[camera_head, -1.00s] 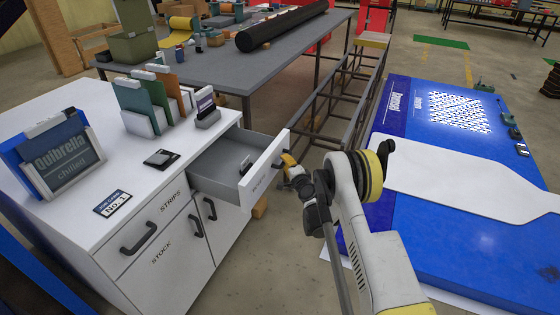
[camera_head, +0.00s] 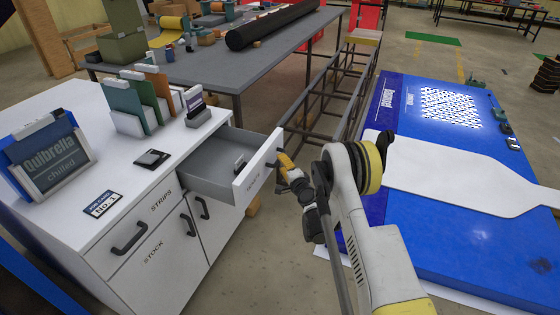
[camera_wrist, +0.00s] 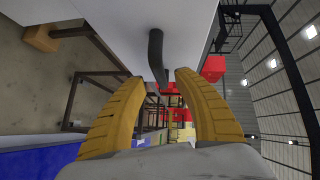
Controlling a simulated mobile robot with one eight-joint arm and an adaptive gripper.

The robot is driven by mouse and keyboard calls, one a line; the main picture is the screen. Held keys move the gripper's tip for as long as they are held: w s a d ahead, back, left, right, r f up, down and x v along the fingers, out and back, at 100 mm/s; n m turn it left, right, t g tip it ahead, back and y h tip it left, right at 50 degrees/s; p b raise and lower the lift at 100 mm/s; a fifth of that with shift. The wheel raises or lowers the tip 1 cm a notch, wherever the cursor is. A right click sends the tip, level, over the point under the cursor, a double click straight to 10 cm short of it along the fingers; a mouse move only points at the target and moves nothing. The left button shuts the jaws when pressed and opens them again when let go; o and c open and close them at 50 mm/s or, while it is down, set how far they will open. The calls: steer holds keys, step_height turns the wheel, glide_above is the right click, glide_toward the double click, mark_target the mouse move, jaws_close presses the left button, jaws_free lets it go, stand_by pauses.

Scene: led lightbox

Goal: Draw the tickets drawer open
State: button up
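The tickets drawer (camera_head: 258,172) is the upper right drawer of the white cabinet. It stands pulled well out, its grey inside showing and a small dark item inside. Its label is too small to read clearly. My gripper (camera_head: 282,158) is at the outer face of the drawer front, by the handle. In the wrist view, the dark handle (camera_wrist: 155,50) extends between my two yellow fingertips (camera_wrist: 160,82), with gaps visible on both sides. The fingers are apart, around the handle rather than closed on it.
The white cabinet (camera_head: 75,190) has a STRIPS drawer and STOCK door at left. A sign, card files and a small black device stand on top. A blue table (camera_head: 455,230) is at right; a grey workbench (camera_head: 200,70) stands behind. Floor shows between cabinet and blue table.

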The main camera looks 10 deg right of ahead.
steer(key=s, duration=0.4)
steer(key=shift+d+r, duration=0.25)
steer(key=shift+d, duration=0.05)
steer(key=s+a+r+n+g, duration=0.2)
steer(key=s+r+n, duration=0.15)
steer(key=r, duration=0.45)
steer(key=s+a+r+n+g+y, duration=0.1)
steer(key=s+a+r+n, duration=0.1)
steer(key=s+r, duration=0.5)
steer(key=s+a+r+n+g, duration=0.2)
steer(key=r+n, duration=0.1)
steer(key=r, duration=0.7)
steer(key=s+d+n+g+h, duration=0.1)
steer(key=s+n+g, duration=0.1)
steer(key=s, duration=1.4)
steer(key=s+d+n+g+h, duration=0.2)
steer(key=s+n, duration=0.2)
steer(key=s, duration=1.2)
steer(key=shift+s+d, duration=0.15)
steer(key=shift+s, duration=0.05)
